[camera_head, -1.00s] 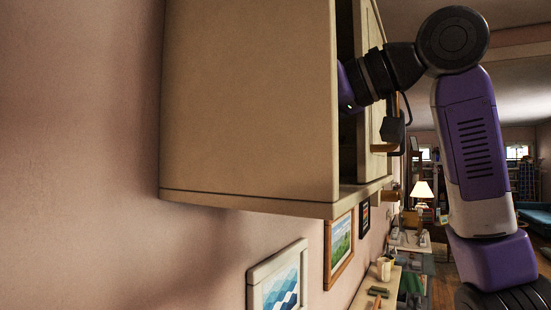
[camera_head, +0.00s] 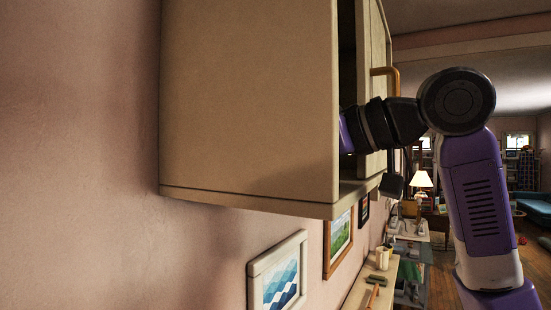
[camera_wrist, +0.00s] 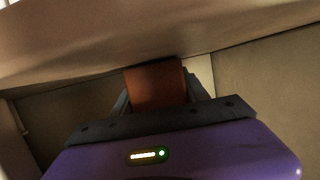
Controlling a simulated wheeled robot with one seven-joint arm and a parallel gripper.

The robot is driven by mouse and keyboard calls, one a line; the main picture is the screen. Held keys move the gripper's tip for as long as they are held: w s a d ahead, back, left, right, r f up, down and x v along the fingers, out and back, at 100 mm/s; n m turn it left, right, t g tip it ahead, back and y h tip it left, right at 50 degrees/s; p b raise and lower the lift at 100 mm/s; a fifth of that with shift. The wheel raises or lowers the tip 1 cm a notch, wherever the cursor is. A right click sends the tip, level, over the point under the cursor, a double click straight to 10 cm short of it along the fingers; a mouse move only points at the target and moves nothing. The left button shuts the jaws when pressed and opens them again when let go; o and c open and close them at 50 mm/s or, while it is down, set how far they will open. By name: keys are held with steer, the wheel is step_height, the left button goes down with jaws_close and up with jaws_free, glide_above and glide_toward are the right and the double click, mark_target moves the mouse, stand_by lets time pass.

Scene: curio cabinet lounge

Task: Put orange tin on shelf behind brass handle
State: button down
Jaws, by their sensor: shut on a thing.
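In the wrist view, my gripper (camera_wrist: 158,96) is shut on the orange tin (camera_wrist: 156,86), which sits between the two dark fingers. The tin's far end is cut off by a pale board across the top of the view. In the head view, my wrist reaches into the open side of the wall cabinet (camera_head: 245,100), so gripper and tin are hidden there. The brass handle (camera_head: 386,72) shows on the cabinet's front, just above my wrist. I cannot tell whether the tin touches a shelf.
The pale board (camera_wrist: 90,50) runs close over the tin, and cabinet walls (camera_wrist: 270,85) close in at the sides. Below the cabinet are framed pictures (camera_head: 278,278) and a low shelf with a mug (camera_head: 382,257). The room to the right is open.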

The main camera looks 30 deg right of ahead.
steer(key=c, duration=0.6)
jaws_free()
steer(key=shift+f, duration=0.1)
steer(key=shift+d+r, duration=0.1)
steer(key=shift+r, duration=0.1)
steer(key=b+v, duration=0.2)
steer(key=v, duration=0.9)
steer(key=shift+s+d+r, duration=0.15)
steer(key=shift+s, duration=0.2)
steer(key=shift+s+d, duration=0.1)
